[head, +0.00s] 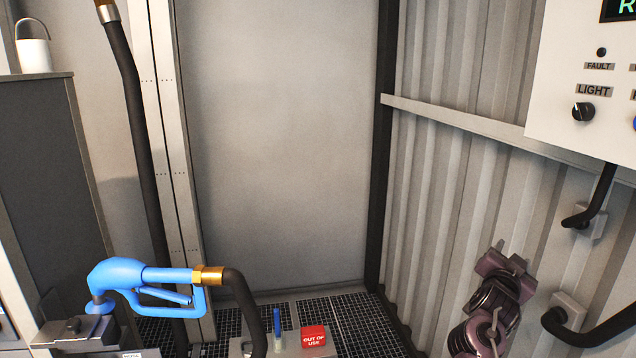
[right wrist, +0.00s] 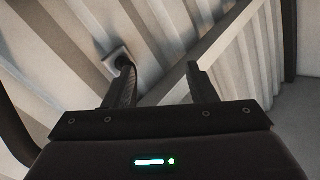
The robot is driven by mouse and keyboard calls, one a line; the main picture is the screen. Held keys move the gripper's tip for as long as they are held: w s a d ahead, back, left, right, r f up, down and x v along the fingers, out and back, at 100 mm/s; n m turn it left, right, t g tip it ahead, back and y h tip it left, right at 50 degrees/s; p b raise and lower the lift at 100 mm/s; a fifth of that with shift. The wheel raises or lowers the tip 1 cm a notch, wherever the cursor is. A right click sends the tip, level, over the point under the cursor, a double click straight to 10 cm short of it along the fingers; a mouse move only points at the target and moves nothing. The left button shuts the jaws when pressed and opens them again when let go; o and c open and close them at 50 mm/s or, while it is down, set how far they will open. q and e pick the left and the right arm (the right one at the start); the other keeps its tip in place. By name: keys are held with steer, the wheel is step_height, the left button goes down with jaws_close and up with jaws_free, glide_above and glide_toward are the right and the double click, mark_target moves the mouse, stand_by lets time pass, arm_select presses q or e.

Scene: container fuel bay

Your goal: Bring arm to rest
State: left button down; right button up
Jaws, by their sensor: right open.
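My right arm (head: 490,310) is folded low at the right of the head view, in front of the corrugated wall. Its gripper (head: 508,258) points up and is small and partly hidden there. In the right wrist view its gripper (right wrist: 160,82) has its two dark fingers wide apart with nothing between them; the wall and a grey rail show beyond. My left arm and gripper are not in view. A blue fuel nozzle (head: 135,272) with a brass collar and black hose sits at a dark holder (head: 75,330) at the lower left, away from my right gripper.
A white control panel (head: 575,75) with knobs hangs at the upper right, with black pipes (head: 595,200) below it. A wall rail (head: 450,115) runs above my right arm. A red out-of-use block (head: 314,337) and a blue stick (head: 277,321) stand at the bottom. A white pail (head: 33,55) is on the left cabinet (head: 45,150).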

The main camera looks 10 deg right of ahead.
steer(key=s+a+f+n+g+y, duration=0.1)
steer(key=s+a+f+n+y, duration=0.4)
steer(key=a+f, duration=0.35)
steer(key=s+a+f+n+g+y, duration=0.1)
steer(key=s+a+f+n+y, duration=0.5)
steer(key=a, duration=0.3)
steer(key=s+a+f+n+g+y, duration=0.1)
steer(key=s+a+f+n+g, duration=0.1)
steer(key=s+a, duration=0.35)
steer(key=s+a+f+n+g, duration=0.1)
steer(key=s+a+f+g, duration=0.2)
steer(key=s, duration=0.6)
steer(key=s+a+f+n+g+y, duration=0.1)
steer(key=s+a+f+n+g, duration=0.1)
steer(key=s+a, duration=0.35)
steer(key=s+d+f+g+b, duration=0.1)
steer(key=s+f+b, duration=0.15)
steer(key=f, duration=1.55)
steer(key=s+d+f+g+b, duration=0.1)
steer(key=f+b, duration=0.2)
steer(key=f, duration=1.5)
steer(key=s+d+f+b, duration=0.3)
steer(key=s+f+b, duration=0.1)
steer(key=s+f, duration=1.5)
step_height(320, 180, down, 3)
steer(key=shift+d+g, duration=0.2)
steer(key=shift+g, duration=0.2)
